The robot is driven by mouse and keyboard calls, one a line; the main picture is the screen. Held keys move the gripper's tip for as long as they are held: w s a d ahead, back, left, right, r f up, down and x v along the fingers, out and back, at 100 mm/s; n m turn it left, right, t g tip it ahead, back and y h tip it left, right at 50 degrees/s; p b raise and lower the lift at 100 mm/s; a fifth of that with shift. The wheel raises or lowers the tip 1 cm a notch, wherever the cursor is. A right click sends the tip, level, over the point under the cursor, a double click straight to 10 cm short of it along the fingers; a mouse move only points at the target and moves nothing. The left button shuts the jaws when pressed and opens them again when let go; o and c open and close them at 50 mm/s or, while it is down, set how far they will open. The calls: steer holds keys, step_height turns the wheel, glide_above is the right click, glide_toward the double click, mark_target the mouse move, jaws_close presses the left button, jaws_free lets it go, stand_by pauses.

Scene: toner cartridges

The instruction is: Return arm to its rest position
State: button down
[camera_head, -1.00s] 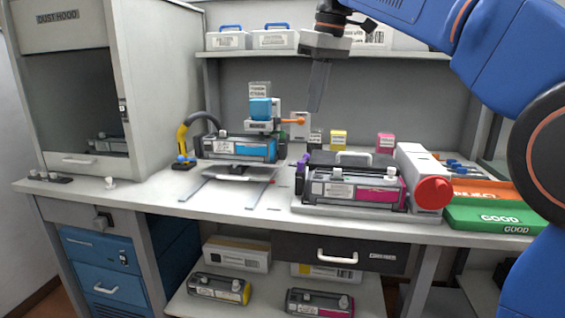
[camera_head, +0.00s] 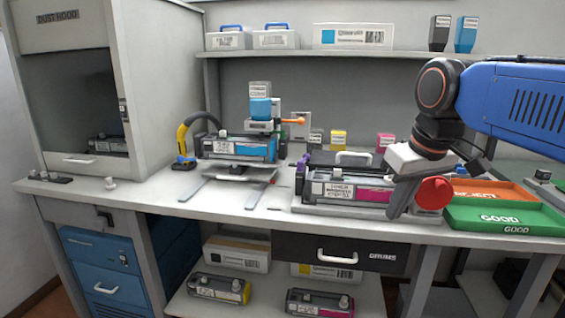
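A cyan cartridge (camera_head: 236,149) sits in a stand at the middle of the bench. The green GOOD tray (camera_head: 505,217) and orange tray (camera_head: 490,190) lie at the right. A dust hood (camera_head: 140,90) stands left. A shelf (camera_head: 300,53) holds boxes and two bottles.

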steer(key=s+d+f+m, duration=0.1)
steer(key=s+d+f, duration=0.2)
steer(key=s+f, duration=0.3)
steer(key=s+d+f+m+t+h, duration=0.1)
steer(key=s+d+f+m, duration=0.1)
steer(key=s+f, duration=0.5)
step_height(320, 180, down, 7)
steer(key=shift+d+r, duration=0.15)
steer(key=shift+d, duration=0.25)
